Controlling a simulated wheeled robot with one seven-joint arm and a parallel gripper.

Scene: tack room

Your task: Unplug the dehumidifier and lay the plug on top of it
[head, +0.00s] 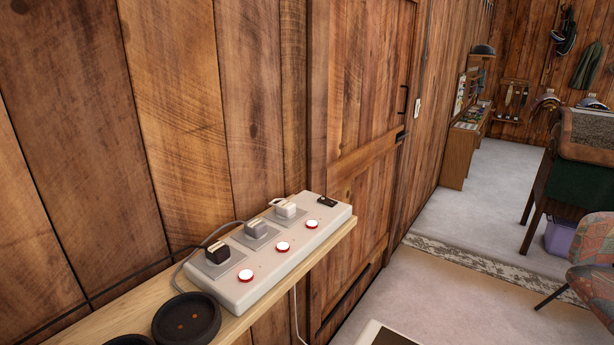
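A white power strip (262,258) lies on a wooden shelf against the plank wall. Three plugs sit in it: a black plug (217,252) nearest me, a grey plug (256,228) in the middle and a white plug (286,208) farthest. A grey cable (205,243) loops along the wall side of the strip; I cannot tell for sure which plug it belongs to. A white cable (295,318) hangs below the shelf. No clearly identifiable dehumidifier shows. A pale-rimmed object with a dark top (385,335) is cut off at the bottom edge. My gripper is not in view.
Round black dishes (186,318) sit on the shelf (140,307) at its near end. A wooden door (362,120) is beyond the strip. Carpet floor (460,285) is open at right, with a patterned chair (595,260) and a table (585,150) farther off.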

